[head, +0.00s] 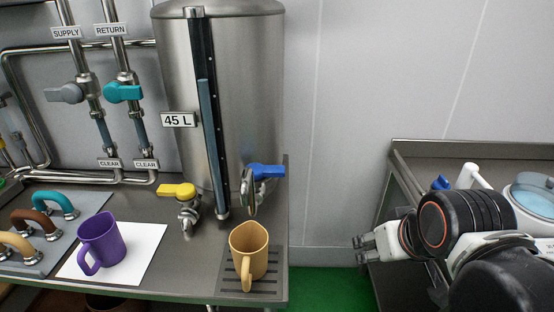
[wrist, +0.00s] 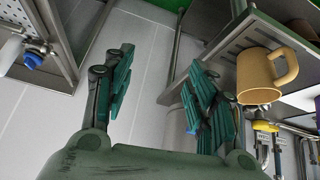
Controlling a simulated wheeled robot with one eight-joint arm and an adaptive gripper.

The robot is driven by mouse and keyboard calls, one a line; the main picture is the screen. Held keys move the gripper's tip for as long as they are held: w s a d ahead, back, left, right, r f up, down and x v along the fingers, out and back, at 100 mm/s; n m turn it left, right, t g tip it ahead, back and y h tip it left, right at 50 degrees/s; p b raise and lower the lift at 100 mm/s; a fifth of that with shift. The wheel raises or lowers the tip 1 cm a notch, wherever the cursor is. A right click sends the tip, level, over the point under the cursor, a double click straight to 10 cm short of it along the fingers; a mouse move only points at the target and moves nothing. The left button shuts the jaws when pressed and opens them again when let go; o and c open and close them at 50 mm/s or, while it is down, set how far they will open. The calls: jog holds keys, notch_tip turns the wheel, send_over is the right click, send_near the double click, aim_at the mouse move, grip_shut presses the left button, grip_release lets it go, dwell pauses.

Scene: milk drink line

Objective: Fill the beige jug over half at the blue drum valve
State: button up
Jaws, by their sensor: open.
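The beige jug (head: 247,255) stands upright on a slotted drip grate (head: 266,288) at the right end of the steel counter, below the spout (head: 250,196) of the drum valve. Its handle points toward the front; I see no clear liquid level inside. The valve's blue lever (head: 265,171) sticks out to the right, roughly level. The steel drum (head: 245,90) carries a 45 L label. My gripper (head: 366,248) is open and empty, right of the counter and apart from the jug. In the wrist view my gripper's fingers (wrist: 160,95) are spread, with the jug (wrist: 258,78) beyond them at right.
A purple jug (head: 101,240) stands on a white sheet (head: 150,252) at left. A yellow-handled valve (head: 177,191) sits left of the blue one. A second steel counter (head: 420,150) at right holds a lidded container (head: 535,198). Green floor (head: 330,290) shows between the counters.

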jog(key=w+a+r+n+g+p, duration=0.1)
jog(key=w+a+r+n+p, duration=0.15)
jog(key=w+r, duration=0.2)
jog(key=w+a+r+n+g+p, duration=0.1)
jog(key=w+r+n+p, duration=0.1)
jog(key=w+r+p, duration=0.25)
notch_tip(320, 180, up, 4)
jog(key=r+n+g+p, duration=0.1)
jog(key=n+g+p, duration=0.4)
jog(key=n+p, duration=0.85)
send_over(276, 168)
jog(key=p, duration=0.2)
jog(key=m, duration=0.2)
notch_tip(276, 168, down, 14)
jog(key=shift+f+b, duration=0.15)
jog(key=shift+b, duration=0.5)
grip_shut()
